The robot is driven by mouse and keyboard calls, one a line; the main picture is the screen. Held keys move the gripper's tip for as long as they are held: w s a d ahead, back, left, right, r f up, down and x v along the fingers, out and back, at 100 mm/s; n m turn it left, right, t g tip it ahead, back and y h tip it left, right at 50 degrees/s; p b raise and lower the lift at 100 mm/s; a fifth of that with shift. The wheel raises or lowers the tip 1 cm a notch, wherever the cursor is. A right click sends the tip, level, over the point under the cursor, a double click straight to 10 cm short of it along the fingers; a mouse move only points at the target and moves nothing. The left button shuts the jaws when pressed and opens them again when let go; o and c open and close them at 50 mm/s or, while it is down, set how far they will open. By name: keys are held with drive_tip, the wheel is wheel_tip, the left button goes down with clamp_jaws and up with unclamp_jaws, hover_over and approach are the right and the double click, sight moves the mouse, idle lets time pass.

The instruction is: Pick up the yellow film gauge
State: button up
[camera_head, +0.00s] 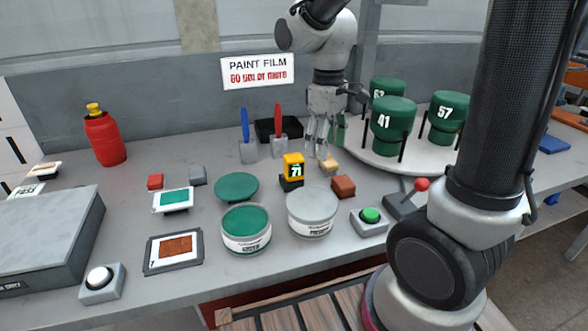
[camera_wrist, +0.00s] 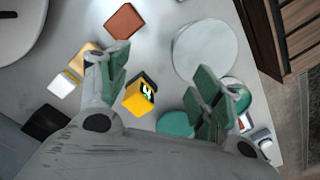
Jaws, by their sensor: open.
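The yellow film gauge (camera_head: 293,166) stands upright in a dark base on the grey table, with a display reading 71. In the wrist view the yellow film gauge (camera_wrist: 138,100) lies between my spread fingers, closer to the left one, touching neither as far as I can tell. My gripper (camera_head: 318,150) points down behind and right of the gauge in the head view. My gripper (camera_wrist: 158,85) is open and empty, with green pads on its fingers.
A grey tin (camera_head: 312,212) and a green paint tin (camera_head: 246,228) stand in front of the gauge. A brown block (camera_head: 343,187) is to its right, and blue and red tools (camera_head: 278,130) stand behind. Green cylinders (camera_head: 392,120) stand on a round white table at right.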

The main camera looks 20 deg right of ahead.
sight(294, 157)
drive_tip(key=w+a+f+n, duration=0.1)
drive_tip(key=w+n, duration=0.1)
drive_tip(key=w+a+n, duration=0.2)
drive_tip(key=w+n, duration=0.1)
drive_tip(key=w+a+f+n, duration=0.1)
drive_tip(key=w+a+n, duration=0.1)
drive_tip(key=w+n, duration=0.1)
drive_tip(key=shift+w+f, duration=0.2)
drive_tip(key=shift+f, duration=0.1)
drive_tip(key=shift+w+r+n, duration=0.15)
drive_tip(key=shift+w+n, duration=0.05)
drive_tip(key=shift+n, duration=0.9)
drive_tip(key=shift+f+n, duration=0.2)
drive_tip(key=shift+n, duration=0.1)
wheel_tip(294, 157, down, 8)
drive_tip(key=shift+w+r, duration=0.1)
drive_tip(key=shift+r, duration=0.15)
drive_tip(key=shift+c, duration=0.2)
